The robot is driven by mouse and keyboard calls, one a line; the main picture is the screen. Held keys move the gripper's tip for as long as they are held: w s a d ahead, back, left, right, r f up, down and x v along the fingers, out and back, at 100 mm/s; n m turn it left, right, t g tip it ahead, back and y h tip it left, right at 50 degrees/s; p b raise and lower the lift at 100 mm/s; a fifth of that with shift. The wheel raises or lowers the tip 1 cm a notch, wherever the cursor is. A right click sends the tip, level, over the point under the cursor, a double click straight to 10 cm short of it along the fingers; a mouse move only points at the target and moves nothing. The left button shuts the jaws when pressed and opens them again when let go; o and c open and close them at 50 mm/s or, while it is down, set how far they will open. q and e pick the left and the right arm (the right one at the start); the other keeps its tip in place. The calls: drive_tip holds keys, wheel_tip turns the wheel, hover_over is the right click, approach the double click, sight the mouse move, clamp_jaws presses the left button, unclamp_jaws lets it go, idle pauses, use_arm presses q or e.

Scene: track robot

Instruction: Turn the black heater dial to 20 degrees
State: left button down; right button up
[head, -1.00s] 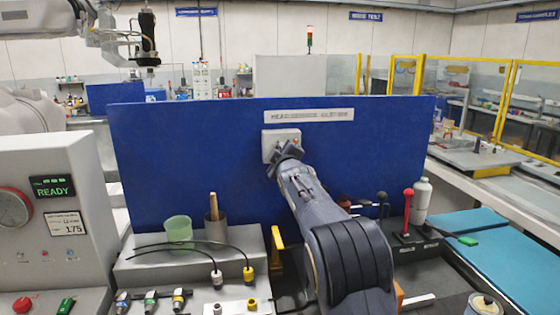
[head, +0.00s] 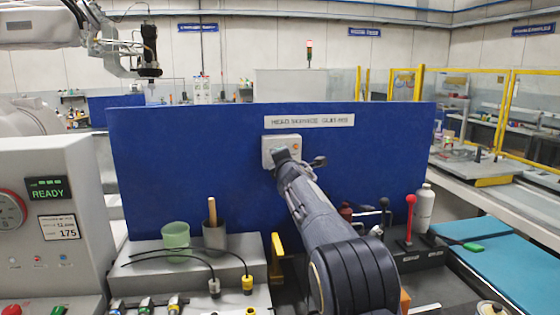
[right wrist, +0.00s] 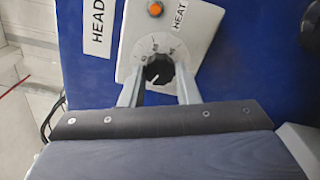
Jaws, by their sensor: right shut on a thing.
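The black heater dial (right wrist: 158,73) sits on a white heater box (right wrist: 200,22) marked "HEAT", with a scale around it too small to read. A pale pointer line shows on the dial, towards the lower left in the right wrist view. The box also shows on the blue panel in the head view (head: 268,143). My right gripper (right wrist: 160,82) has one finger on each side of the dial and is shut on it. In the head view my right gripper (head: 283,157) hides the dial. My left gripper is not in view.
The blue panel (head: 190,160) stands upright behind the bench. A green cup (head: 175,235), a grey holder (head: 214,238) and cables lie left of my arm. An orange light (right wrist: 155,9) is on the box.

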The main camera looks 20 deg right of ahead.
drive_tip(key=n, duration=1)
drive_tip(key=shift+f+n, duration=0.15)
drive_tip(key=shift+n, duration=0.15)
idle(0.5)
drive_tip(key=o, duration=1)
drive_tip(key=shift+b, duration=0.3)
drive_tip(key=b+v, duration=0.4)
drive_tip(key=v, duration=0.3)
drive_tip(key=shift+s+b, duration=0.35)
drive_tip(key=shift+s, duration=0.05)
